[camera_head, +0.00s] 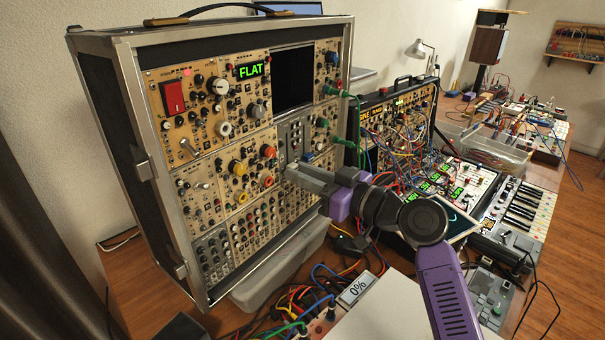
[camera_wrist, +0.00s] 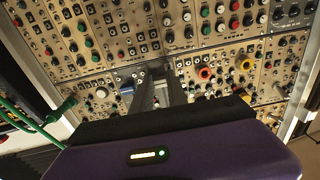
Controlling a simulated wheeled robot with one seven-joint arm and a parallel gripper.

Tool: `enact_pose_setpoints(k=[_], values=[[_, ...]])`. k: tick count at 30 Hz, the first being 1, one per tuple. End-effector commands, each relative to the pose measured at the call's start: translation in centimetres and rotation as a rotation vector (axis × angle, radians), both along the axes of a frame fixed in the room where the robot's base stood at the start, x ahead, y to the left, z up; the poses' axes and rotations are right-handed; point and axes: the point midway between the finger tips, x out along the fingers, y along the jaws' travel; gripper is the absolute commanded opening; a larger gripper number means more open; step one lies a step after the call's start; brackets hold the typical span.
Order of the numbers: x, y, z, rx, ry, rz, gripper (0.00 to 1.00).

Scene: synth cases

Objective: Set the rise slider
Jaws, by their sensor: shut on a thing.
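A tall modular synth case (camera_head: 130,95) stands on the table with its front panel facing right. A grey slider panel (camera_head: 291,137) sits near the middle of its right part, below a dark screen. My gripper (camera_head: 291,172) reaches in from the right, its fingertips at the lower part of this panel. In the wrist view, my gripper (camera_wrist: 157,72) has its two grey fingers close together against the panel. It is shut on the rise slider's cap, which the fingers hide. The slider's exact height cannot be read.
Green patch cables (camera_head: 352,110) hang from the case's right edge, close to my arm. A second rack (camera_head: 400,115) full of cables stands behind. A small sign (camera_head: 358,287) reading "0%" and loose cables lie on the table below.

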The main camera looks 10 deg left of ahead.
Motion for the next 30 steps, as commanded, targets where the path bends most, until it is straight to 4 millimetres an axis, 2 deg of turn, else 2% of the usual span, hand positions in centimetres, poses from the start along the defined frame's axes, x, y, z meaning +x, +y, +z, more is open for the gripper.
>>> enact_pose_setpoints(k=[24,26,30], values=[[0.0,-0.1,0.1,0.000,0.000,0.000,0.00],[0.0,-0.1,0.6,0.000,-0.002,0.000,0.00],[0.0,0.0,3.4,0.000,-0.007,0.001,0.00]])
